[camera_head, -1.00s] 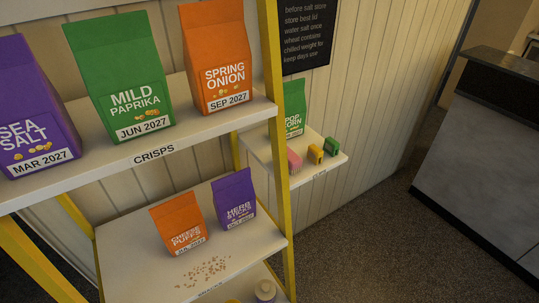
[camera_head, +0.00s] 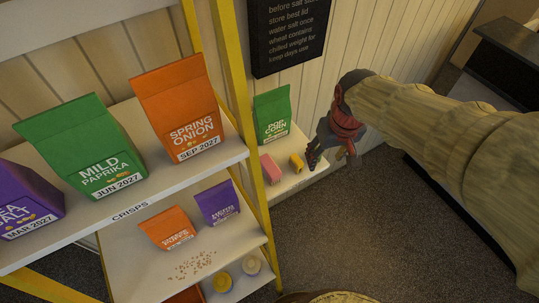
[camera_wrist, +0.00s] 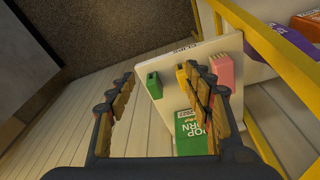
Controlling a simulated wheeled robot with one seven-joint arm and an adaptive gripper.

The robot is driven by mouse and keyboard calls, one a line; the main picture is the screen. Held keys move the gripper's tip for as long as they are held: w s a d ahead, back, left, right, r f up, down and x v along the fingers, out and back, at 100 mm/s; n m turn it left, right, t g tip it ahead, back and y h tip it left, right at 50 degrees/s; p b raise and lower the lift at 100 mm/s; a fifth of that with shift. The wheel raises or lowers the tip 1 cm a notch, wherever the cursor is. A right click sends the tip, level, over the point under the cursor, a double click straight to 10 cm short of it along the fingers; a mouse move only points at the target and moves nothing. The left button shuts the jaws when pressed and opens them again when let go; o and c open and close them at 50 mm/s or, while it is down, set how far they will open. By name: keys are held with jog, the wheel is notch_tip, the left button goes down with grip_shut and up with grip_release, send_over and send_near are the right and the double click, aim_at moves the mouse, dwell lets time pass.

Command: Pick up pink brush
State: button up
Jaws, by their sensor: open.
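A green popcorn bag (camera_head: 272,114) stands on the wall shelf behind the brushes. A yellow-framed rack (camera_head: 235,70) with crisp bags stands at left, close to the shelf. A dark sign (camera_head: 288,35) hangs above. A counter (camera_head: 505,50) is at right; floor between is free.

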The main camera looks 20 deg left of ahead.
jog(key=a+n+p, duration=0.2)
jog(key=a+p, duration=0.2)
jog(key=a, duration=0.3)
jog(key=n+g+h+p, duration=0.1)
jog(key=g+p, duration=0.1)
jog(key=p, duration=0.3)
send_over(269, 165)
jog(key=d, duration=0.2)
jog(key=f, duration=0.2)
jog(key=shift+w+a+f, duration=0.2)
jog(key=shift+f, duration=0.2)
jog(key=shift+s+a+f+n, duration=0.1)
jog(key=shift+a+f+n, duration=0.1)
jog(key=shift+a+n, duration=0.1)
jog(key=f, duration=0.5)
jog(key=a+f, duration=0.1)
jog(key=f, duration=0.2)
jog(key=shift+s+p, duration=0.1)
jog(key=shift+p, duration=0.3)
jog(key=shift+c, duration=0.8)
jog(key=c, duration=1.1)
